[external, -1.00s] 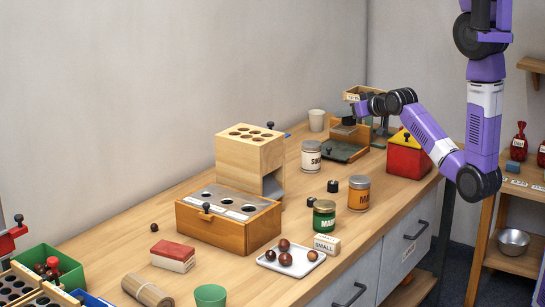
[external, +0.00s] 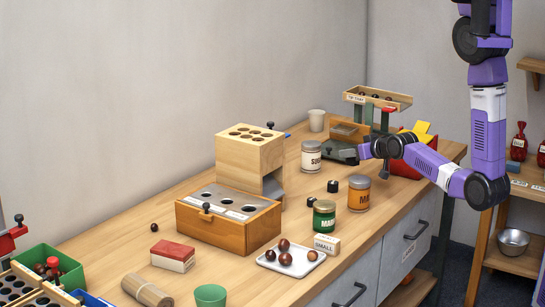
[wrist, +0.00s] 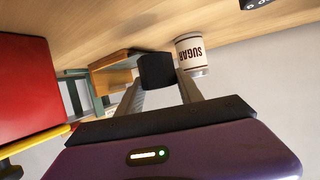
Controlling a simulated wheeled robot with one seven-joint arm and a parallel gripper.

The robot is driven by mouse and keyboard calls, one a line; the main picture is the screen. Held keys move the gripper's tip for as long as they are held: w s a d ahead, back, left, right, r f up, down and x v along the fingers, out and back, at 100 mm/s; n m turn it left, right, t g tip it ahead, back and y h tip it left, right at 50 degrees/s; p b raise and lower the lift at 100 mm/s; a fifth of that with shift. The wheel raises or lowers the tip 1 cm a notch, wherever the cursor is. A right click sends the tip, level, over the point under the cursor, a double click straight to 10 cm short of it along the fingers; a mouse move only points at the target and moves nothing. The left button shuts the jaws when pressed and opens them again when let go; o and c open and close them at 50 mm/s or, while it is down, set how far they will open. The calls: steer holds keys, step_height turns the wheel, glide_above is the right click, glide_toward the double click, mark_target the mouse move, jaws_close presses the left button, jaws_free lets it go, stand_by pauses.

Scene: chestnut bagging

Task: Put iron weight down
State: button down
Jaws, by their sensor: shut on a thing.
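My gripper (wrist: 160,88) is shut on a dark block, the iron weight (wrist: 157,69), which sits between the fingertips in the wrist view. In the external view my gripper (external: 365,151) is low over the far part of the bench, close to a dark green plate (external: 335,157) with a wooden box (external: 350,131) behind it. The weight cannot be clearly told apart from the plate there. In the wrist view the wooden box (wrist: 108,77) lies behind the weight, and I cannot tell whether the weight touches anything.
The sugar tin (external: 311,157) stands left of my gripper, also near the weight in the wrist view (wrist: 191,54). A red box (external: 398,164) with yellow parts is just right. A raised wooden tray (external: 378,98) is behind.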

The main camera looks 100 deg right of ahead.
mark_target(357, 164)
steer(key=shift+d+f, duration=0.1)
steer(key=shift+f, duration=2.05)
steer(key=shift+f+b, duration=0.15)
steer(key=shift+b, duration=0.15)
steer(key=c, duration=0.8)
jaws_free()
steer(key=shift+o, duration=0.2)
steer(key=v, duration=1.1)
steer(key=shift+s+a, duration=0.1)
steer(key=shift+a, duration=0.1)
steer(key=shift+s+a+r, duration=0.15)
steer(key=shift+a+r, duration=0.1)
steer(key=shift+a, duration=0.05)
